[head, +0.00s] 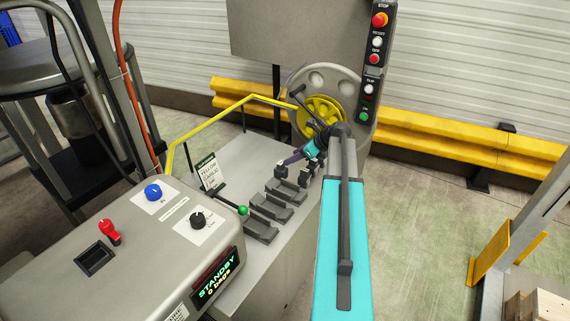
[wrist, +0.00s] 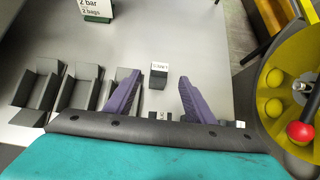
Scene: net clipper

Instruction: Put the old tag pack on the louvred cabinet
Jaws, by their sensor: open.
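My gripper (head: 293,158) is low over the grey machine top in the head view. In the wrist view its two purple fingers (wrist: 160,78) are spread apart with nothing clamped between them. A small dark block with a white printed label (wrist: 159,68) lies ahead, between the fingertip lines; it may be the tag pack, but the label is too small to read. In the head view a small block with a pale top (head: 282,163) stands just left of the fingertips. I cannot identify a louvred cabinet in either view.
Several dark V-shaped holders (wrist: 80,88) stand in a row left of my fingers. A yellow wheel (head: 322,112) with a red knob (wrist: 300,132) is close on the right. A sign card (head: 209,172), a control box (head: 150,235) and a yellow rail (head: 215,115) are nearby.

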